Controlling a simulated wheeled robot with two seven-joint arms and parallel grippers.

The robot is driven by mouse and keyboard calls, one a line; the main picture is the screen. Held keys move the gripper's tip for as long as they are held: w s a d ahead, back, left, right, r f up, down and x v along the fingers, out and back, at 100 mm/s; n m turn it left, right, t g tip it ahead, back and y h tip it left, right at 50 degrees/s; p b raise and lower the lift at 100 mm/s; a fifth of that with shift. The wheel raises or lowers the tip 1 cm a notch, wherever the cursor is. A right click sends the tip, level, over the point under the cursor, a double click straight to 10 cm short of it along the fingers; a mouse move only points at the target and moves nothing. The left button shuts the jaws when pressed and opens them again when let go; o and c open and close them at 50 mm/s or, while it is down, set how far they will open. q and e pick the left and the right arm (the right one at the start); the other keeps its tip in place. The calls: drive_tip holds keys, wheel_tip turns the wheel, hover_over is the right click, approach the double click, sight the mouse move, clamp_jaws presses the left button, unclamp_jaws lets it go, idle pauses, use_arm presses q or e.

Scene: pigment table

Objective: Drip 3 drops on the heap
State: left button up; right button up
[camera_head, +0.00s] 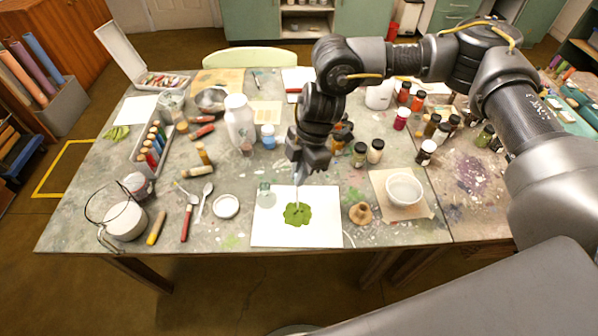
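A flat green heap (297,215) of pigment lies on a white sheet (325,236) near the table's front edge. My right gripper (302,170) points down just above and behind the heap. It appears shut on a thin, pale dropper (297,192), whose tip reaches down over the heap. The dropper's upper part is hidden by the gripper, and no separate drop can be made out. A small clear glass bottle (266,196) stands on the sheet's back left corner. My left gripper is not in view.
A white bowl (404,188) on brown paper and a small tan cone-shaped piece (360,213) stand right of the sheet. A small white dish (226,206) is to its left. A white jug (240,122) and several pigment jars stand behind.

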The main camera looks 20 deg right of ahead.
drive_tip(key=shift+r, duration=0.1)
wheel_tip(320, 180, up, 5)
drive_tip(key=p, duration=0.4)
idle(0.6)
